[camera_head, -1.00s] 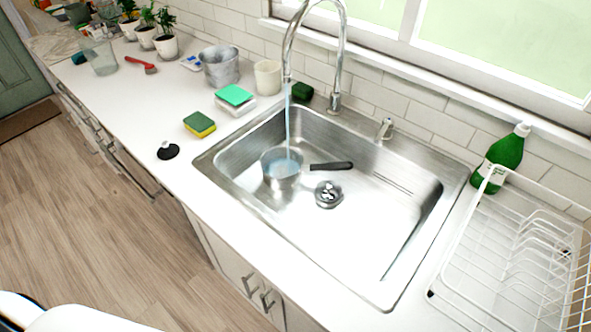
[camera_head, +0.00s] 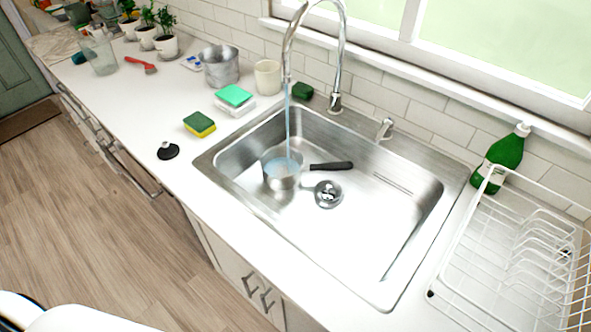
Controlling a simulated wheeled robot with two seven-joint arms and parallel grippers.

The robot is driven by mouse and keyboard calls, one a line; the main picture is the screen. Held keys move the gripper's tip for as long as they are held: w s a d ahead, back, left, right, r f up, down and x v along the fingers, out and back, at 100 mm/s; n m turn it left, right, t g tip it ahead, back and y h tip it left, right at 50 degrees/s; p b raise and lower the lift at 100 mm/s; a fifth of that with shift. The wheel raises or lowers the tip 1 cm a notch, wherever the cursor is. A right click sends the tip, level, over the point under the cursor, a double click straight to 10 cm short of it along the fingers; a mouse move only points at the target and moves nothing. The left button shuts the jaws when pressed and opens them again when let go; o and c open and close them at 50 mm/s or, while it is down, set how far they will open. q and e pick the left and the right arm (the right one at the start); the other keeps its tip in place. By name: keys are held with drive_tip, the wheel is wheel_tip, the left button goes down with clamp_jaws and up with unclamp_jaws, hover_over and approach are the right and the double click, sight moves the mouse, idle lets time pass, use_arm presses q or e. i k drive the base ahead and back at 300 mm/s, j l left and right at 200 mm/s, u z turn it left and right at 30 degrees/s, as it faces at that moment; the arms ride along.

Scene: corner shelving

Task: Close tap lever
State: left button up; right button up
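The tap lever (camera_head: 385,129) is a small chrome handle on the sink's back rim, right of the tall curved faucet (camera_head: 338,60). Water (camera_head: 288,125) runs from the spout down into a metal saucepan (camera_head: 281,172) in the sink (camera_head: 330,240). The saucepan has a black handle (camera_head: 331,166) pointing right and stands left of the drain. Neither of my grippers is in view. A white part of my own body shows at the lower left corner.
A green soap bottle (camera_head: 500,158) and white dish rack (camera_head: 510,255) stand right of the sink. Sponges (camera_head: 200,124), a black plug (camera_head: 168,151), a metal bucket (camera_head: 221,66) and a cream cup (camera_head: 268,77) are on the left counter. Space above the sink is free of my arms.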

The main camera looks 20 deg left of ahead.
sight(387, 123)
drive_tip(key=k+z, duration=0.55)
drive_tip(key=j+z, duration=0.1)
drive_tip(key=z, duration=0.25)
drive_tip(key=j+z, duration=0.15)
drive_tip(key=z, duration=0.25)
drive_tip(key=k+l, duration=0.05)
